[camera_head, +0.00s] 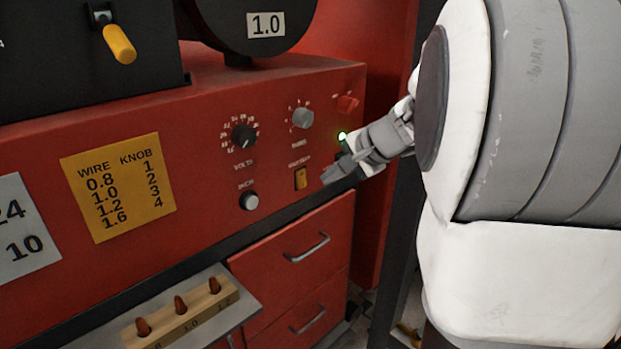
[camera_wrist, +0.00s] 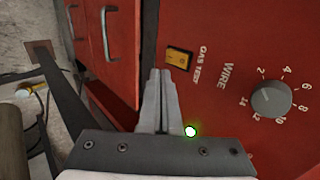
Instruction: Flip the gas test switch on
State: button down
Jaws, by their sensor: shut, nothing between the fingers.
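The gas test switch (camera_head: 300,179) is a small yellow-orange rocker in a dark frame, low on the red panel. In the wrist view the switch (camera_wrist: 178,58) lies just above and right of my fingertips, with its GAS TEST label beside it. Its on or off position is hard to tell. My gripper (camera_head: 326,177) is shut and empty, its fingertips a little right of the switch in the head view. The wrist view shows the gripper (camera_wrist: 160,73) with both fingers together. I cannot tell whether the tips touch the panel.
A green lamp (camera_head: 342,136) glows beside my gripper. Below are red drawers with a metal handle (camera_head: 307,248) and a wooden block (camera_head: 184,318) holding copper-coloured tips.

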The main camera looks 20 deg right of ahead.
jog(key=v, duration=0.7)
jog(key=shift+r, duration=0.3)
